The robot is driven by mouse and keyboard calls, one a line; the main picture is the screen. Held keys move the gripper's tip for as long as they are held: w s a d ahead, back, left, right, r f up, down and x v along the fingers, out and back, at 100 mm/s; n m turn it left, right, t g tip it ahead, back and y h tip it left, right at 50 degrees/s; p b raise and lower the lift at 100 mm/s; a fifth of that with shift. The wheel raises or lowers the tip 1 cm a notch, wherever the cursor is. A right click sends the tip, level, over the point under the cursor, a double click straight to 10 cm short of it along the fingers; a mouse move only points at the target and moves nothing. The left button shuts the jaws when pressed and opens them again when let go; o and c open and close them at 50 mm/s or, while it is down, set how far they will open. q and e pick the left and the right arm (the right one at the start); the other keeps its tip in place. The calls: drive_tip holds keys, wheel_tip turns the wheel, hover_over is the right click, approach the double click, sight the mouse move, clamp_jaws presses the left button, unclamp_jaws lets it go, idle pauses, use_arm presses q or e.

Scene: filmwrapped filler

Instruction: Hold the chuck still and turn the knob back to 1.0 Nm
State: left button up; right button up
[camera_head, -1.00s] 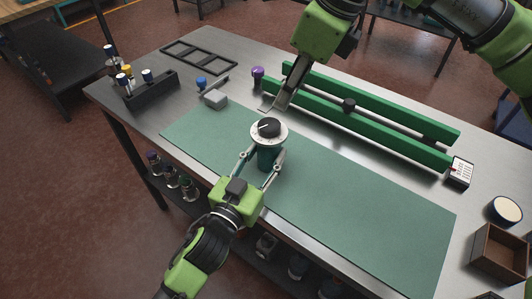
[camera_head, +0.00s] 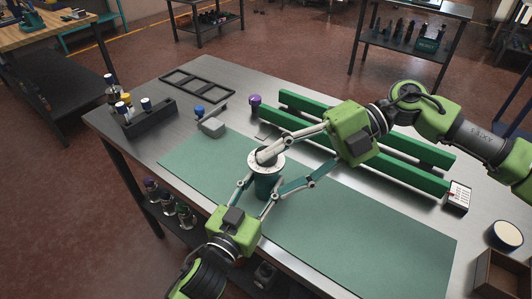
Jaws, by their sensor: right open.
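My right gripper (camera_head: 274,173) is open and reaches in from the right. Its upper finger lies over the dial; its lower finger ends beside the chuck.
Green rails (camera_head: 365,150) run behind the mat (camera_head: 345,230). A grey block (camera_head: 212,128) and a dark rack of bottles (camera_head: 150,117) stand to the left. A small white box (camera_head: 457,196), a round tin (camera_head: 505,236) and a wooden box (camera_head: 500,275) stand at right. The mat's right part is clear.

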drive_tip(key=w+d+f+m+t+y, duration=0.2)
drive_tip(key=w+d+m+t, duration=0.15)
drive_tip(key=m, duration=0.65)
drive_tip(key=w+d+f+m+t+y, duration=0.3)
drive_tip(key=d+m+t, duration=0.2)
drive_tip(key=m, duration=0.5)
drive_tip(key=x, duration=1.1)
drive_tip(key=shift+a, duration=0.4)
drive_tip(key=c, duration=1.1)
